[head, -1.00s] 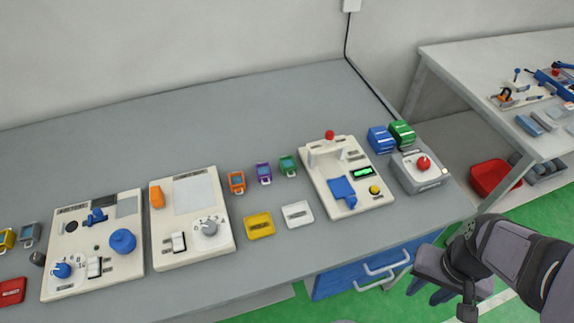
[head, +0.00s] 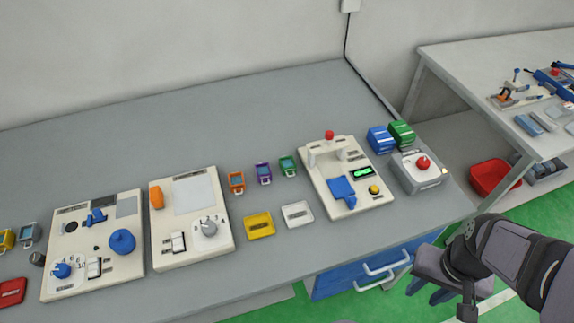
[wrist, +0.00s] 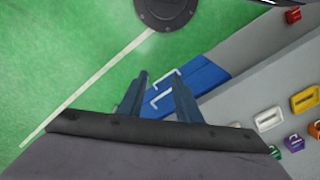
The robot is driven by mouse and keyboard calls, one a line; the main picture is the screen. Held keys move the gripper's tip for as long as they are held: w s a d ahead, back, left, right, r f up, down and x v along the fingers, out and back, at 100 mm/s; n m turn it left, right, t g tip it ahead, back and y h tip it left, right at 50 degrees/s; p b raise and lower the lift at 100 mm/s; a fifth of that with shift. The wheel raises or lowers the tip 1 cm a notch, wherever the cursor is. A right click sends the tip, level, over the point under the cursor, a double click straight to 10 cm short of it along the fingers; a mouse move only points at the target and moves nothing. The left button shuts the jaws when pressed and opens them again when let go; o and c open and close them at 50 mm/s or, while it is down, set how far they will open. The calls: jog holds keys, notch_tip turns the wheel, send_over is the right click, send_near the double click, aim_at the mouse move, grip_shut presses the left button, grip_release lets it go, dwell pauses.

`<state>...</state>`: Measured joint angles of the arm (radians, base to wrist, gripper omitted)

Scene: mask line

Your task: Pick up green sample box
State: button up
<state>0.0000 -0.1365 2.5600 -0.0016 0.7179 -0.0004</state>
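A green box (head: 402,134) with a white label stands at the back right of the grey bench, beside a blue box (head: 381,139). A smaller green tag-like item (head: 288,166) lies left of the white device panel; I cannot tell from its look whether it is a sample box. My gripper (head: 430,291) is off the bench's front right edge, low over the green floor, far from both green things. In the wrist view my gripper (wrist: 159,78) has its two fingers apart with nothing between them.
A grey box with a red knob (head: 420,171) stands in front of the green box. The white panel (head: 347,174) is to its left. Blue drawers (head: 365,268) with handles are under the bench. A second table (head: 470,60) stands at right, near a red bin (head: 492,177).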

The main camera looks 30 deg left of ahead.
jog(key=shift+o, duration=0.6)
jog(key=o, duration=0.5)
